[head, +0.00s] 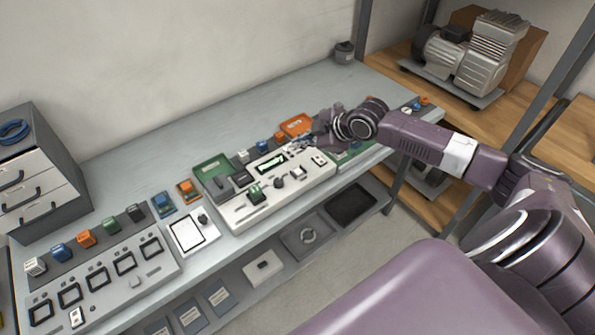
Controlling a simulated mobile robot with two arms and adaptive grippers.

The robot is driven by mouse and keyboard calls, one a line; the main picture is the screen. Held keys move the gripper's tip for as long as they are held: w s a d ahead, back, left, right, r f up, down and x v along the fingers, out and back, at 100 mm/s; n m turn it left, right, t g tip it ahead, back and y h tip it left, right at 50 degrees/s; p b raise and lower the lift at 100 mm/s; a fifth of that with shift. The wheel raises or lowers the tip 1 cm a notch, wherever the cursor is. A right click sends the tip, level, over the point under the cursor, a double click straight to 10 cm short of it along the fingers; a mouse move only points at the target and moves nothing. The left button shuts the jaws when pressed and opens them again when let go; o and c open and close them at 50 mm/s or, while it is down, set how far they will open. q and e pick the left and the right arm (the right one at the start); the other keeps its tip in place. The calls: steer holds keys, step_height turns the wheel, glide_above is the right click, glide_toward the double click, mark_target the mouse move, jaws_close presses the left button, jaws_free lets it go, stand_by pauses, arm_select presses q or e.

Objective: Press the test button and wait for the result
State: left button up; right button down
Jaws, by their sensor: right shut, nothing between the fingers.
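A light grey test unit (290,190) stands on the bench, right of its middle. It has a small lit green screen (271,166), a knob, small switches and a green block set in its front. Which of its small parts is the test button I cannot tell. My right gripper (303,146) reaches in from the right and is over the back right part of the unit, beside the screen. Its fingers are shut and empty. They are small here, and I cannot tell whether they touch the unit. My left gripper is not in view.
A grey panel with several square frames (103,283) fills the bench's left front. A drawer cabinet (40,175) stands at left. A compressor (473,55) sits on the right shelf.

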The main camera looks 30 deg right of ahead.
steer(key=shift+f, duration=0.1)
steer(key=b, duration=0.7)
glide_above(300, 172)
step_height(300, 172, down, 7)
steer(key=shift+s+a+r, duration=0.1)
steer(key=shift+r, duration=0.05)
steer(key=shift+f+b, duration=0.35)
steer(key=shift+f, duration=0.6)
steer(key=shift+f, duration=0.15)
steer(key=shift+f, duration=0.3)
steer(key=shift+f, duration=0.5)
stand_by(0.7)
steer(key=shift+r, duration=0.1)
steer(key=shift+r+p, duration=0.75)
steer(key=shift+r, duration=0.1)
